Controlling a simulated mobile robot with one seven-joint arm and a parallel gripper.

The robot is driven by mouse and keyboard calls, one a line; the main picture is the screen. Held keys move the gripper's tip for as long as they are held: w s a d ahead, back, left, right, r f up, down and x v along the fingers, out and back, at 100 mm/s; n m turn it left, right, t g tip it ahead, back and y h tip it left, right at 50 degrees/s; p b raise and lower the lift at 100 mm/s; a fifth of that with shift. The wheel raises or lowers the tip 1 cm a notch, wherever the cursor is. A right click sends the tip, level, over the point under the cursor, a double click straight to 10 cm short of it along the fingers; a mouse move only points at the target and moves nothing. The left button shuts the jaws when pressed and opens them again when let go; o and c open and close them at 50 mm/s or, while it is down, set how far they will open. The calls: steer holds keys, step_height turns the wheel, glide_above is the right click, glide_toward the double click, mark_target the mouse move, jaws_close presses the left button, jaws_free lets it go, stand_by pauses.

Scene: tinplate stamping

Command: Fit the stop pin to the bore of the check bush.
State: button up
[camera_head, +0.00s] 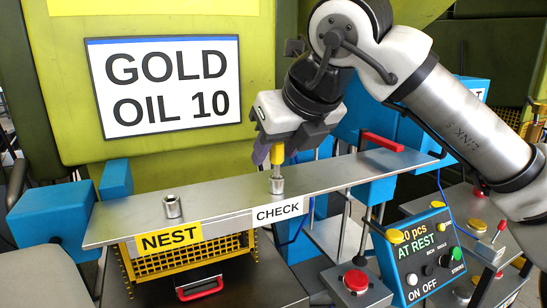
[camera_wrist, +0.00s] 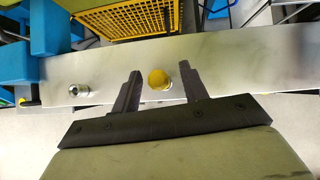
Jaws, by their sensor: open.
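The stop pin has a yellow head (camera_head: 277,152) and a grey metal shank. It stands upright over the check bush (camera_head: 277,186), a short metal ring on the shelf behind the CHECK label. The shank's lower end meets the bush top; how deep it sits in the bore cannot be told. My gripper (camera_head: 274,154) is around the pin's head from above. In the wrist view, the yellow head (camera_wrist: 158,79) lies between the two open fingers, with gaps on both sides.
The nest bush (camera_head: 172,206) stands on the shelf (camera_head: 225,196) to the left, behind the NEST label (camera_head: 168,241), and shows an open bore. A red bar (camera_head: 382,141) stands at the shelf's right part. A control box (camera_head: 425,256) is at front right. The shelf between the bushes is clear.

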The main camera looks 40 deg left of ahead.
steer(key=b+v, duration=0.1)
steer(key=v, duration=1)
steer(key=shift+d, duration=0.15)
